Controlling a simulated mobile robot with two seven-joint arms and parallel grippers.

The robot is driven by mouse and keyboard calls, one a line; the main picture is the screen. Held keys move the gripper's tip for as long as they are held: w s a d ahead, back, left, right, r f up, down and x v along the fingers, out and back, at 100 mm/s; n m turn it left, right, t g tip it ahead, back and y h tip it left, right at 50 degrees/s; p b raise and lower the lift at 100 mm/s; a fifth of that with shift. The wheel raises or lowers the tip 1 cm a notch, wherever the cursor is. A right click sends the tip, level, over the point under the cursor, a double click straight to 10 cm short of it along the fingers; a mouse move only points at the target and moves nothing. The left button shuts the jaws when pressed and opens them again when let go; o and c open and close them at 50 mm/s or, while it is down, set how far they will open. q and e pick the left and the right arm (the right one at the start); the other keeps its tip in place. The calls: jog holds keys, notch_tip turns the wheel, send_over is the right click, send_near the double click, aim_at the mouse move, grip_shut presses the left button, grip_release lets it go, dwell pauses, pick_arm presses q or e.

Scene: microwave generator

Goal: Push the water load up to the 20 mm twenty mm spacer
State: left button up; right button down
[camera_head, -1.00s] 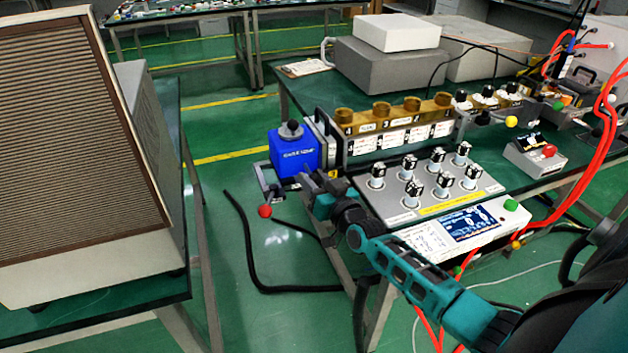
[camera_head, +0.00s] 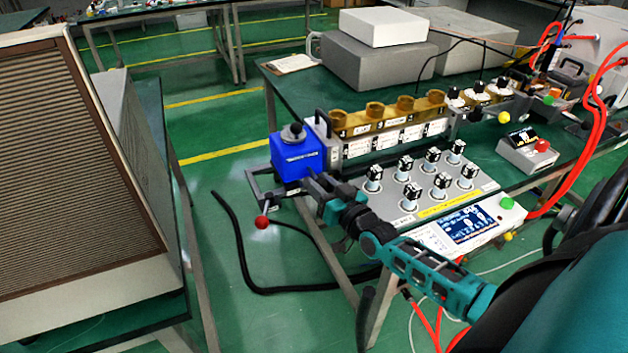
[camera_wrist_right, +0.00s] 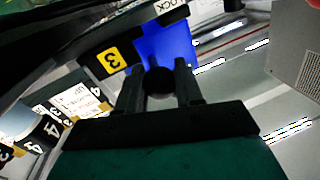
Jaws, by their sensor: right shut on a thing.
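The water load, which I take to be the blue box (camera_head: 297,157) with a black knob on top, sits at the left end of the waveguide row on the bench. A grey upright plate with a black handle (camera_head: 322,124), perhaps the spacer, stands right behind it; I cannot tell whether they touch. My right gripper (camera_head: 312,182) is low at the box's near right side. In the right wrist view, its fingers (camera_wrist_right: 158,82) are shut on a dark round grip, with the blue box (camera_wrist_right: 168,46) just beyond. My left gripper is out of view.
The brass-topped waveguide row (camera_head: 390,118) runs right from the plate. A panel of black-topped knobs (camera_head: 420,183) and a display box (camera_head: 468,225) lie near my right forearm. A lever with a red ball (camera_head: 262,222) hangs at the bench edge. Red cables (camera_head: 590,130) run at the right.

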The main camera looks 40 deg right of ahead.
jog(key=shift+d, duration=0.15)
jog(key=c, duration=0.8)
grip_release()
jog(key=shift+s, duration=0.1)
jog(key=s, duration=0.8)
jog(key=s+p, duration=0.1)
jog(key=s, duration=0.4)
jog(key=shift+a, duration=0.25)
jog(key=shift+w, duration=0.1)
jog(key=s+a+f+n+g+y, duration=0.1)
jog(key=s+a+f+g, duration=0.1)
jog(key=a, duration=0.4)
jog(key=s+a+f+n+g, duration=0.2)
jog(key=a+f, duration=0.2)
jog(key=a, duration=0.3)
jog(key=s+a+f+n+g+y, duration=0.1)
jog(key=s+a+f+n+g, duration=0.1)
jog(key=a, duration=0.4)
jog(key=shift+a+f+g+y, duration=0.15)
jog(key=shift+f+g+y, duration=0.15)
jog(key=shift+f+g, duration=0.35)
